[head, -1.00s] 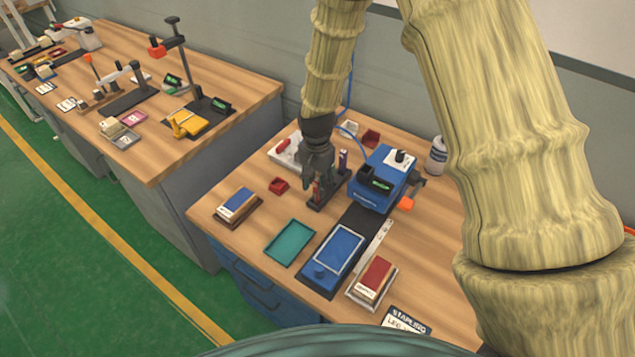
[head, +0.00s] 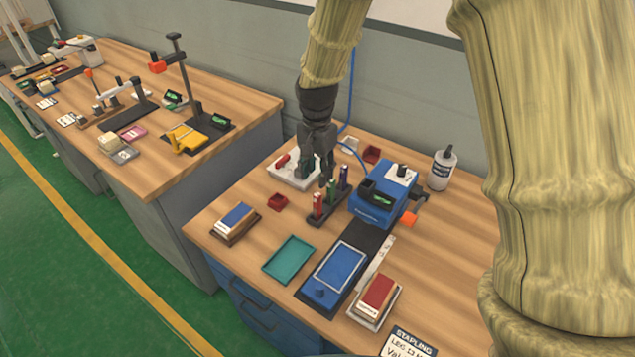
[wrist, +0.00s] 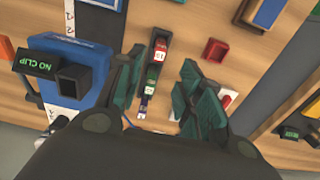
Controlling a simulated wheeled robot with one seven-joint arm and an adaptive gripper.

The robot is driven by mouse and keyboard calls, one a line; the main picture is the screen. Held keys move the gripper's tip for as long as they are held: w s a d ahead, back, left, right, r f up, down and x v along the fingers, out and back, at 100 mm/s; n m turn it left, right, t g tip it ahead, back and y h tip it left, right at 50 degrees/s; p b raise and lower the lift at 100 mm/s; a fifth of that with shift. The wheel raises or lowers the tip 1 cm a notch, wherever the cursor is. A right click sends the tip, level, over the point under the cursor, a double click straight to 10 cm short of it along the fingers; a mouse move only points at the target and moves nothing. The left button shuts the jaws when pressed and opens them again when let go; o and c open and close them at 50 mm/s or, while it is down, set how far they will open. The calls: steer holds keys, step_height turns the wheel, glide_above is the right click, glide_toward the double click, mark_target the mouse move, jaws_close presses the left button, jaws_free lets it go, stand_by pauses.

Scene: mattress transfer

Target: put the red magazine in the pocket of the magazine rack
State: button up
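The red magazine (head: 318,206) stands upright at the near end of the dark magazine rack (head: 314,222). It looks seated in the end pocket, though its base is hard to make out. A green magazine (head: 332,190) and a purple one (head: 344,177) stand behind it in the same rack. My gripper (head: 318,178) is just above and behind the red magazine, apart from it. In the wrist view my gripper (wrist: 160,92) has its fingers spread wide with nothing held. The red magazine (wrist: 160,50) shows there beyond the fingertips, in line with the green and purple ones.
The blue stapler (head: 372,209) with a "NO CLIP" display (wrist: 40,65) stands right of the rack. A teal tray (head: 289,260) lies in front.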

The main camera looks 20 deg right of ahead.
steer(key=shift+r, duration=1)
stand_by(0.6)
